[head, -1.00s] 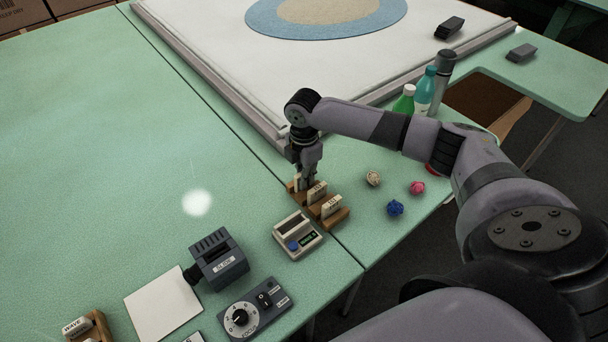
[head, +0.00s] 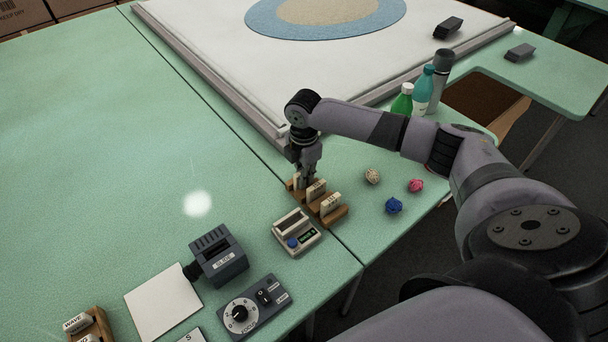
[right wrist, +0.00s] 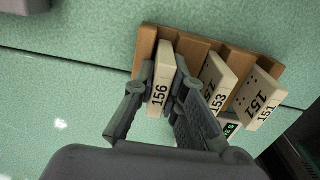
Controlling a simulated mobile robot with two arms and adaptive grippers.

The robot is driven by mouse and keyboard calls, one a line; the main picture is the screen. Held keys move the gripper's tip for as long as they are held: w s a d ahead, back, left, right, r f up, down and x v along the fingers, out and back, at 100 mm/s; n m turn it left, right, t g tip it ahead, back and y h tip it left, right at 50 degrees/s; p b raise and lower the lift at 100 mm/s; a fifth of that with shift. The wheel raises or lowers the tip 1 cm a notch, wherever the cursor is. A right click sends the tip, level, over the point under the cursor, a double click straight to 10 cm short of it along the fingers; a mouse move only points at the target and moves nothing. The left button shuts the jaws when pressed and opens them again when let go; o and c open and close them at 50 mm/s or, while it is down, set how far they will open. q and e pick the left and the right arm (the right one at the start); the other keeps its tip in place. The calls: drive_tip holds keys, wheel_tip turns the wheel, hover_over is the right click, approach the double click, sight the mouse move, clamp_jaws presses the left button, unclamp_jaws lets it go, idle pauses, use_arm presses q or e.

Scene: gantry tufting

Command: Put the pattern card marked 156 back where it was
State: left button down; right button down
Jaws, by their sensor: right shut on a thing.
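The pattern card marked 156 (right wrist: 161,86) is pale cream with dark digits. In the right wrist view it stands between the two fingers of my right gripper (right wrist: 150,112), which is shut on it. Its far end is at the left slot of the wooden rack (right wrist: 146,46); how deep it sits I cannot tell. Cards 153 (right wrist: 216,84) and 151 (right wrist: 262,98) stand in the rack to its right. In the head view my right gripper (head: 305,181) points down at the rack's far end, mostly hiding the card. My left gripper is not in view.
A small device with a display (head: 297,232) stands just in front of the rack. Yarn balls, one blue (head: 394,205), lie to its right. Bottles (head: 402,103) stand behind them. The framed white cloth (head: 225,55) lies behind the gripper.

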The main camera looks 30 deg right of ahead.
drive_tip(key=shift+s+a+f, duration=0.2)
drive_tip(key=shift+s+f, duration=0.25)
drive_tip(key=shift+f, duration=0.3)
drive_tip(key=c, duration=1.6)
unclamp_jaws()
drive_tip(key=shift+o, duration=0.2)
drive_tip(key=shift+w+f, duration=0.2)
drive_tip(key=shift+w, duration=0.1)
drive_tip(key=shift+r, duration=0.1)
